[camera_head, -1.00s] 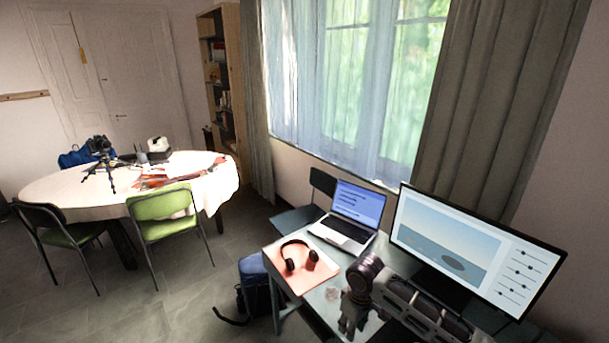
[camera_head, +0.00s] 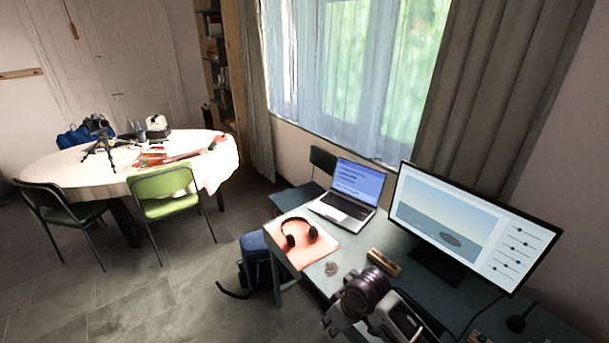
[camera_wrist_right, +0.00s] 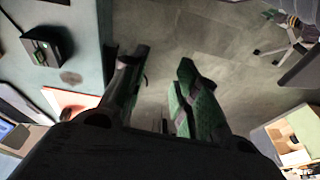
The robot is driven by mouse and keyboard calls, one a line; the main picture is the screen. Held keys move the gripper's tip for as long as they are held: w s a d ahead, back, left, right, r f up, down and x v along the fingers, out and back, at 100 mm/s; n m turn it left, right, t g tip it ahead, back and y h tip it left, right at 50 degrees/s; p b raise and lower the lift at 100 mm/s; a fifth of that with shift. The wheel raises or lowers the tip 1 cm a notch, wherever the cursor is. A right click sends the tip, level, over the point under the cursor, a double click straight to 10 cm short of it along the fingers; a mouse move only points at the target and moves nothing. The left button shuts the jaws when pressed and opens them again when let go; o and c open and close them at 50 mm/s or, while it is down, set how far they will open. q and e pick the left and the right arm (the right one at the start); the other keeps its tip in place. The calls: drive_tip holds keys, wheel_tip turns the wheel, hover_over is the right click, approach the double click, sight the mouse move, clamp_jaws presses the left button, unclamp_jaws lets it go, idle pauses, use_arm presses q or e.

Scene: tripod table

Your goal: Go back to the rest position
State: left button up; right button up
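My right gripper (camera_head: 332,326) is at the bottom of the head view, by the near side of the blue-green desk (camera_head: 340,287). In the right wrist view its two fingers stand apart (camera_wrist_right: 163,66), with bare floor showing between them and nothing held. One finger has a green inner face. My left gripper is not in view.
On the desk are a laptop (camera_head: 345,205), dark headphones (camera_head: 299,233) on an orange-pink folder (camera_head: 322,248), a small wooden-looking object (camera_head: 384,262) and a large monitor (camera_head: 470,228). A blue bag (camera_head: 257,262) stands beside the desk. Floor (camera_head: 190,290) is clear to the left.

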drive_tip(key=s+d+r+m+t+h, duration=0.2)
drive_tip(key=s+d+m, duration=0.3)
drive_tip(key=s+d, duration=0.75)
wheel_tip(320, 180, down, 36)
drive_tip(key=s+d+g+b, duration=0.2)
drive_tip(key=s+d+f, duration=0.2)
drive_tip(key=s+f, duration=0.8)
drive_tip(key=s, duration=0.1)
drive_tip(key=s+d+f+b, duration=0.1)
drive_tip(key=s+f, duration=0.9)
drive_tip(key=shift+s+d+f+g+h, duration=0.3)
drive_tip(key=shift+s+d+f+g, duration=0.05)
drive_tip(key=shift+f+g, duration=0.05)
idle(1.6)
